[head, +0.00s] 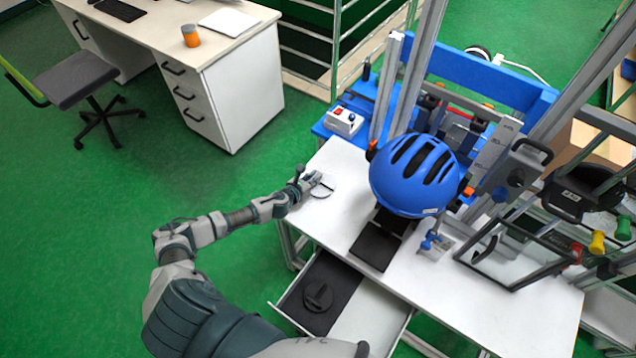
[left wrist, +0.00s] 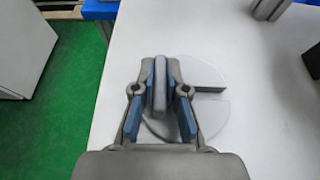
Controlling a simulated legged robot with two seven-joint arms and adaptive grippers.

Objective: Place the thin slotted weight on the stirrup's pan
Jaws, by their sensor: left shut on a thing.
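The thin slotted weight (left wrist: 212,112) is a pale grey disc with a slot opening to the right in the left wrist view. It also shows small in the head view (head: 323,191), at the white table's left edge. My left gripper (left wrist: 160,92) is shut on an upright grey grip piece over the disc; in the head view the gripper (head: 311,182) is low over the tabletop. Whether the disc touches the table is unclear. I cannot make out the stirrup or its pan for certain. My right gripper is out of view.
A blue helmet (head: 414,176) hangs in the drop tower above a dark plate (head: 375,246). An open drawer (head: 369,318) under the table (head: 505,308) holds a dark slotted disc (head: 318,296). A white control box (head: 343,121) stands behind my gripper. The table's front right is clear.

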